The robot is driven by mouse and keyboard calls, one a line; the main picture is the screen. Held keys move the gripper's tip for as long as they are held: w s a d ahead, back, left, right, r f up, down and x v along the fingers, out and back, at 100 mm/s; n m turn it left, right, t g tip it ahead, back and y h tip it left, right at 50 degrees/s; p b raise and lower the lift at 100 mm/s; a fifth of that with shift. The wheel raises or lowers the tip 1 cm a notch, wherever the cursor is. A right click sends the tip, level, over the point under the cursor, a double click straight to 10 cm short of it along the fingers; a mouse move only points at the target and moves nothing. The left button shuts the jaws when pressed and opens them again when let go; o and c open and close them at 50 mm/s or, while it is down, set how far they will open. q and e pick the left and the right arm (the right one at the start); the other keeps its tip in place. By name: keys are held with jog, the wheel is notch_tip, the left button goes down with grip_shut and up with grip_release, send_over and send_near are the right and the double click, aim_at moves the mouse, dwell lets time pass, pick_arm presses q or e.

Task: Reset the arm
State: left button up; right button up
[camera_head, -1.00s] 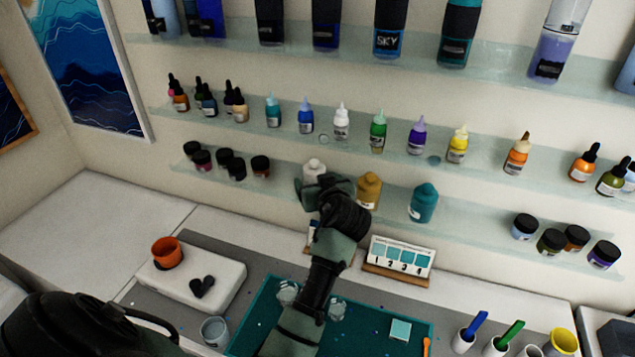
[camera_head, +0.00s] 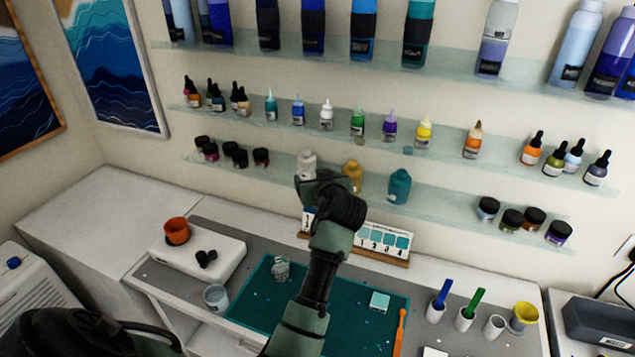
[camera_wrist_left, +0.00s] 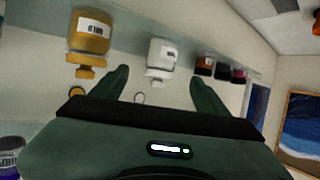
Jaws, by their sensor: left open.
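My left gripper (camera_head: 318,182) is raised in front of the lower shelf, near a white bottle (camera_head: 307,164). In the left wrist view its two fingers (camera_wrist_left: 162,92) are spread apart with nothing held. There the white bottle (camera_wrist_left: 161,60) shows beyond and between the fingertips; I cannot tell the exact distance. A mustard-yellow bottle (camera_head: 353,173) stands to the right of the white one and also shows in the left wrist view (camera_wrist_left: 90,38). My right gripper is in neither view.
Glass shelves with several bottles line the wall. Below are a teal mat (camera_head: 262,305), a swatch card (camera_head: 383,240), an orange cup (camera_head: 177,230) on a white block, a clear cup (camera_head: 215,297) and a yellow cup (camera_head: 524,316). My arm hides part of the mat.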

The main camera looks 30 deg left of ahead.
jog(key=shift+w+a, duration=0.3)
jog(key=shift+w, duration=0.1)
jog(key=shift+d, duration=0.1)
